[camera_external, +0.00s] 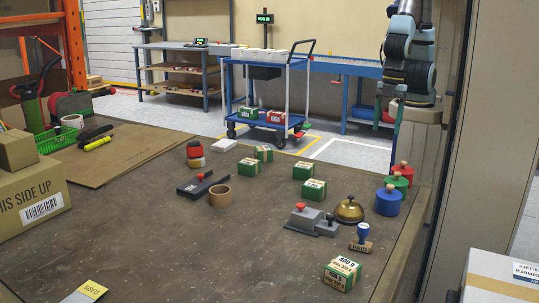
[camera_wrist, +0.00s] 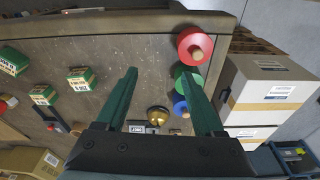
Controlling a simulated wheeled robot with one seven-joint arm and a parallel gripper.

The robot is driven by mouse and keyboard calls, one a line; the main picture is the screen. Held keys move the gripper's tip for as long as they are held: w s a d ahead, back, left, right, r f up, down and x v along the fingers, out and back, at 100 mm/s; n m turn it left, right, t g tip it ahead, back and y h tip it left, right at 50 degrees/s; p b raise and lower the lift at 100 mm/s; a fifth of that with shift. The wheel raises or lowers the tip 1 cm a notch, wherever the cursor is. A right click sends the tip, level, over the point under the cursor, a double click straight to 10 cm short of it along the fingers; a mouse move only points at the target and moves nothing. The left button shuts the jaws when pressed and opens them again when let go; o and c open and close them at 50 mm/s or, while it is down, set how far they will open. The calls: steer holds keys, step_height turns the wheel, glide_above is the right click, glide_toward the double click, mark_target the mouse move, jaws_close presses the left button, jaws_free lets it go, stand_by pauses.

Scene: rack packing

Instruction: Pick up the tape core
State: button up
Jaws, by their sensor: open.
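The tape core (camera_external: 219,197), a short brown cardboard ring, stands on the brown table in the external view, with its hole facing up. It is beside a dark tool with a red knob (camera_external: 202,184). My gripper (camera_external: 387,118) is raised at the right, above the far right side of the table and well away from the tape core. Its two green fingers are apart, with nothing between them in the wrist view (camera_wrist: 160,76).
Several green boxes (camera_external: 314,190) are spread over the table. A brass bell (camera_external: 349,210), a grey device with a red knob (camera_external: 303,219), a stamp (camera_external: 362,240) and knobbed weights (camera_external: 388,200) stand at the right. A carton (camera_external: 30,205) is at left. Bare table lies in front of the core.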

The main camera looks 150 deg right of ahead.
steer(key=o, duration=0.5)
